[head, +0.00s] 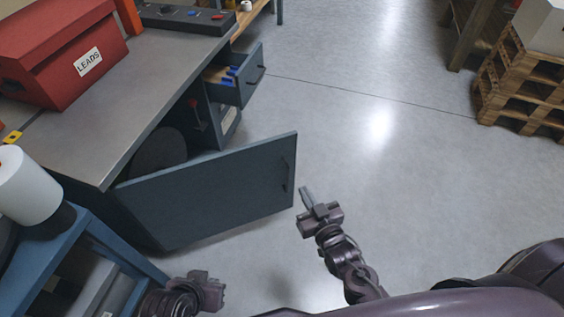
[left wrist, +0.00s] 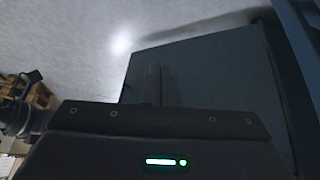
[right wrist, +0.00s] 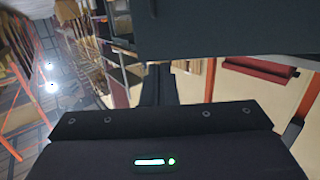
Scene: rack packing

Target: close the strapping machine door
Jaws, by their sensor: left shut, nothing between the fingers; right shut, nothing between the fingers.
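The strapping machine door (head: 215,195) is a dark blue-grey panel swung open from the cabinet under the bench, with a dark vertical handle (head: 286,177) near its right edge. My right gripper (head: 306,195) is shut and empty, just right of the door's free edge. In the right wrist view the door (right wrist: 230,30) spans the top, its handle (right wrist: 153,8) above the shut fingers (right wrist: 158,88). My left gripper (head: 208,286) is shut and empty, low in the head view below the door. In the left wrist view the door panel (left wrist: 210,75) lies beyond its fingers (left wrist: 155,85).
A bench top (head: 150,75) above the cabinet carries a red LEADS box (head: 60,50). An open drawer (head: 240,78) sticks out beyond the door. A blue frame (head: 95,235) with a white roll (head: 28,185) stands at lower left. The floor right of the door is clear up to pallets (head: 520,90).

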